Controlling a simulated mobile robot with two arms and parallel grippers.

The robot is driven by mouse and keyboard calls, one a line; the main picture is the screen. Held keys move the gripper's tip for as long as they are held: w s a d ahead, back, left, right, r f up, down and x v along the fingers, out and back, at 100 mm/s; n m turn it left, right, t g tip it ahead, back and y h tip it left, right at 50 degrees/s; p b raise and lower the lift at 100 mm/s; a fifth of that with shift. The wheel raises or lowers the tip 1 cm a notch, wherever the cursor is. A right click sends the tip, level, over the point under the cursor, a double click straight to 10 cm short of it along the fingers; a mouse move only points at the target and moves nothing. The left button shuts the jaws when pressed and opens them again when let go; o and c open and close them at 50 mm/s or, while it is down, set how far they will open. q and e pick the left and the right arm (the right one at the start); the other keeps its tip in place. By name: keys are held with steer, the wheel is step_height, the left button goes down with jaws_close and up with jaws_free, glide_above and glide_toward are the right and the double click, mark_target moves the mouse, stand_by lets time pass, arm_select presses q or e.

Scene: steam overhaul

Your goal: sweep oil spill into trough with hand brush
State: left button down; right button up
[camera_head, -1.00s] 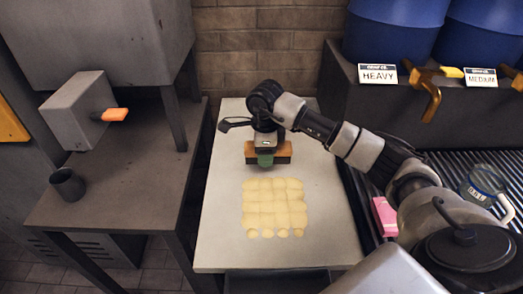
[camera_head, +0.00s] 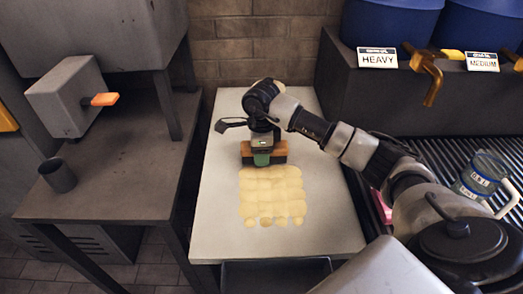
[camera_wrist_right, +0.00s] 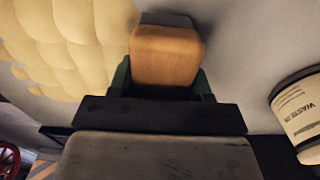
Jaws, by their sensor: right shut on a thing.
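My right gripper (camera_head: 262,158) is shut on the wooden hand brush (camera_head: 279,152), holding it crosswise over the pale worktop (camera_head: 225,220). The brush's wooden end shows between the green-lined jaws in the right wrist view (camera_wrist_right: 167,55). The oil spill (camera_head: 272,197) is a yellowish patch of rounded blobs on the worktop. It lies on the near side of the brush, which is at its far edge; I cannot tell if they touch. The spill also shows in the right wrist view (camera_wrist_right: 60,45). The dark trough (camera_head: 275,273) is below the worktop's front edge. My left gripper is out of view.
A dark metal bench with a cup (camera_head: 58,175) stands at the left. Blue drums with brass taps (camera_head: 432,80) stand at the back right. A clear jug (camera_head: 482,178) is on the ribbed surface at the right. A white container marked waste (camera_wrist_right: 300,115) shows in the wrist view.

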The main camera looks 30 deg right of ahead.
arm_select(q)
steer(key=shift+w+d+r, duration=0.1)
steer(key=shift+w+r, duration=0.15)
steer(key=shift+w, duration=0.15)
arm_select(e)
steer(key=shift+f, duration=0.15)
stand_by(0.5)
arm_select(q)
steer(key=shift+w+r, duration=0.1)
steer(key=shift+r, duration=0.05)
arm_select(e)
steer(key=shift+f, duration=0.1)
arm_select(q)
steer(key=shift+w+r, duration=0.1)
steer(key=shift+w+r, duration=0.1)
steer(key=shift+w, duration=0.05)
arm_select(e)
steer(key=shift+f, duration=0.15)
arm_select(q)
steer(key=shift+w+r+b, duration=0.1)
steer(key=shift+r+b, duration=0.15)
steer(key=shift+b, duration=0.1)
arm_select(e)
steer(key=shift+f, duration=0.15)
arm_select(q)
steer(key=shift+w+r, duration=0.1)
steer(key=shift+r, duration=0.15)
